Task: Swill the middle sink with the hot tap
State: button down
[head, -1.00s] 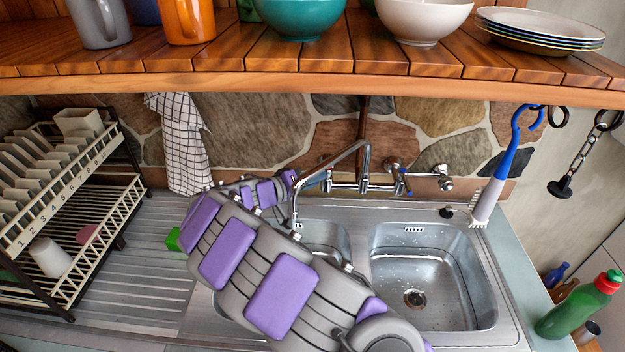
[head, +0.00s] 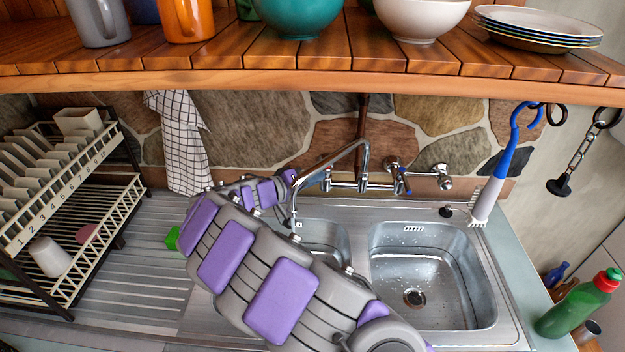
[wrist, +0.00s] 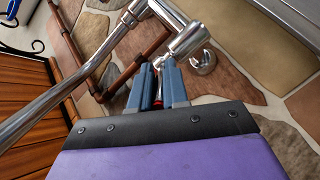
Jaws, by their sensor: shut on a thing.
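The middle sink (head: 332,241) is a small steel basin, partly hidden by my arm. The chrome tap spout (head: 362,160) comes from the wall fitting and bends down over this basin; I make out no water running from it. In the wrist view, my gripper (wrist: 157,88) has its two blue-grey fingers closed around the hot tap's handle, of which a red bit (wrist: 158,102) shows between them. The rest of the handle is hidden by the fingers. In the head view the gripper is by the left end of the wall fitting, mostly behind my arm.
A larger sink (head: 480,285) with drops in it lies to the right. The wooden shelf (head: 300,82) with bowls and mugs overhangs the back. A dish rack (head: 125,215) stands left, by a hanging checked towel (head: 182,140). A brush (head: 490,190) hangs right.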

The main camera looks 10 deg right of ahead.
jog(key=shift+s+d+f+n+t+y+b, duration=0.15)
jog(key=shift+s+d+n+t+y+b, duration=0.1)
jog(key=shift+n+t+y+b, duration=0.35)
jog(key=shift+a, duration=0.1)
jog(key=c, duration=1.3)
grip_release()
jog(key=shift+w+f, duration=0.1)
jog(key=shift+o, duration=0.9)
jog(key=shift+a+r, duration=0.1)
jog(key=shift+r, duration=0.1)
jog(key=p+v, duration=0.2)
jog(key=v, duration=1.5)
jog(key=shift+a+f+p, duration=0.2)
jog(key=shift+f+p, duration=0.2)
